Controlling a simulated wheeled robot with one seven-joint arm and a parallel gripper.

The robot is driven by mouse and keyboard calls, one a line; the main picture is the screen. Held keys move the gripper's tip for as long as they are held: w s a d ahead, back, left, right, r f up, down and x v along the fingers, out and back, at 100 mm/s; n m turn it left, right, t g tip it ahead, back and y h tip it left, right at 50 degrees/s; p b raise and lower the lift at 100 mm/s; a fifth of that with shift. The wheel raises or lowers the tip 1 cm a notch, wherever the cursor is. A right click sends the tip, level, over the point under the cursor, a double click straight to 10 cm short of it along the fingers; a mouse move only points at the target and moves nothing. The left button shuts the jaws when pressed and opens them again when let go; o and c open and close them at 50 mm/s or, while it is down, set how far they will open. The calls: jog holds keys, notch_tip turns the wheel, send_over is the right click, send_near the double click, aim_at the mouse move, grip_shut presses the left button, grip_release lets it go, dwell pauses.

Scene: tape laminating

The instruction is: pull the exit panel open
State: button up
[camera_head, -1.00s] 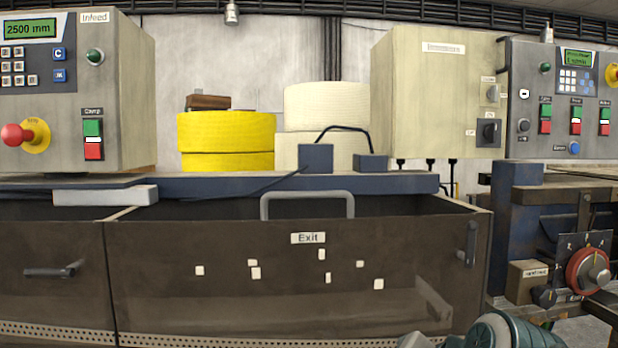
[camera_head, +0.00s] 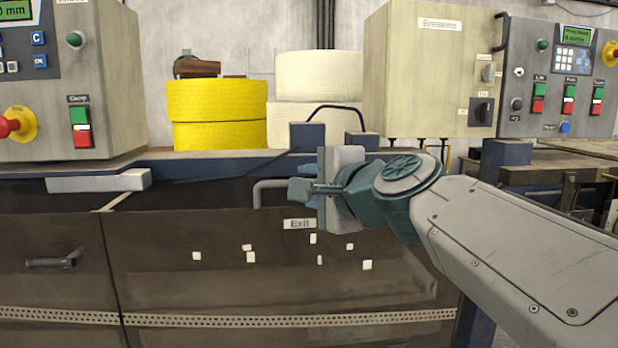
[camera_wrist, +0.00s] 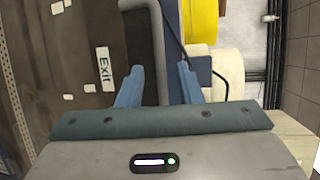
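The exit panel (camera_head: 230,285) is a dark brown front with a white "Exit" label (camera_head: 299,224) and looks shut. The label also shows in the wrist view (camera_wrist: 105,68). Its grey bar handle (camera_head: 268,184) stands at the top edge; my gripper hides the handle's right part in the head view. My gripper (camera_head: 311,186) is at the handle's right side. In the wrist view my gripper (camera_wrist: 160,68) has its two blue fingers apart, and the grey handle (camera_wrist: 156,45) runs between them in the picture. I cannot tell whether they touch it.
A dark blue beam (camera_head: 220,162) runs behind the panel top, with a blue block (camera_head: 307,137) on it. Yellow rolls (camera_head: 217,112) and white rolls (camera_head: 318,90) stand behind. Control boxes (camera_head: 85,85) flank them. A neighbouring panel (camera_head: 50,285) is at left.

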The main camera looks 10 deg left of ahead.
jog(key=shift+x, duration=2.5)
grip_shut()
